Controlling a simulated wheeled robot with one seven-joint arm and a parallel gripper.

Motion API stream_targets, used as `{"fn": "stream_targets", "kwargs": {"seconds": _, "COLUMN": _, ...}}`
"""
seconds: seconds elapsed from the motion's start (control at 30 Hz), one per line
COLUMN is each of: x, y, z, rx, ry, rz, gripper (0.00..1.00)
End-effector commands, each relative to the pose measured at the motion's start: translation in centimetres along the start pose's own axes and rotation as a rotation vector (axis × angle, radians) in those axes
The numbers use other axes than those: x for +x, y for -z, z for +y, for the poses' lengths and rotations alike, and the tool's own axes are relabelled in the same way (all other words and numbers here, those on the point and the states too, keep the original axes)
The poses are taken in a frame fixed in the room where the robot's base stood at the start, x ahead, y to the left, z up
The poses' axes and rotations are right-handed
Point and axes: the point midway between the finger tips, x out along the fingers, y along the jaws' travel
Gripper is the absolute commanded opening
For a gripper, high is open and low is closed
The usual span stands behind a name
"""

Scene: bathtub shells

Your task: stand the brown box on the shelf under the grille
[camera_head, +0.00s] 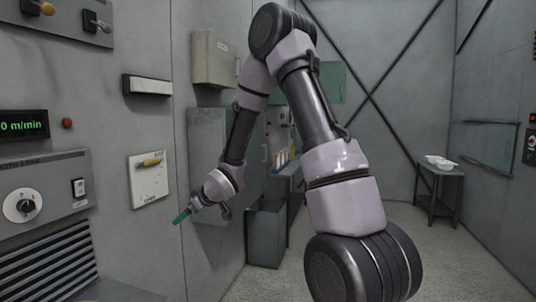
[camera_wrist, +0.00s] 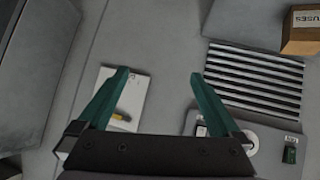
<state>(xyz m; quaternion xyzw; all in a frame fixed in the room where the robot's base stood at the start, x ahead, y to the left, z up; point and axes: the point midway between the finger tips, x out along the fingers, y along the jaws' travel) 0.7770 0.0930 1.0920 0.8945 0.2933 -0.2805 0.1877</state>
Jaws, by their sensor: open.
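The brown box (camera_wrist: 301,32) is at the upper right edge of the wrist view, partly cut off, with lettering ending in "USES" on one face. It is beside the black-slatted grille (camera_wrist: 254,78) and seems to rest on the grey shelf (camera_wrist: 238,18); I cannot tell whether it stands or lies. In the head view, the grille (camera_head: 48,266) is at lower left, with the shelf (camera_head: 128,291) at the bottom edge; the box is not seen there. My gripper (camera_head: 180,218) is open and empty, away from the box; its teal fingers (camera_wrist: 159,73) are spread in the wrist view.
A panel with a dial (camera_head: 22,205) is above the grille. A white plate with a yellow lever (camera_head: 150,178) is on the wall near my gripper. A grey cabinet (camera_head: 212,150) stands out from the wall behind my arm. A small table (camera_head: 440,182) stands far right.

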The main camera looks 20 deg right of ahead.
Motion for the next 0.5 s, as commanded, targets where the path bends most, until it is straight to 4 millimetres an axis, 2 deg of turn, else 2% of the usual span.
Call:
{"fn": "stream_targets", "kwargs": {"seconds": 0.03, "x": -2.6, "y": 1.1, "z": 1.7, "rx": 0.03, "ry": -0.054, "rz": -0.024, "gripper": 1.0}}
{"fn": "stream_targets", "kwargs": {"seconds": 0.1, "x": -6.1, "y": 1.7, "z": 3.6, "rx": 0.091, "ry": -0.12, "rz": -0.069, "gripper": 1.0}}
{"fn": "stream_targets", "kwargs": {"seconds": 0.2, "x": -11.4, "y": 2.3, "z": 5.6, "rx": 0.192, "ry": -0.205, "rz": -0.122, "gripper": 1.0}}
{"fn": "stream_targets", "kwargs": {"seconds": 0.33, "x": -18.5, "y": 2.4, "z": 6.6, "rx": 0.347, "ry": -0.291, "rz": -0.174, "gripper": 1.0}}
{"fn": "stream_targets", "kwargs": {"seconds": 0.5, "x": -27.4, "y": 1.6, "z": 5.4, "rx": 0.574, "ry": -0.352, "rz": -0.214, "gripper": 1.0}}
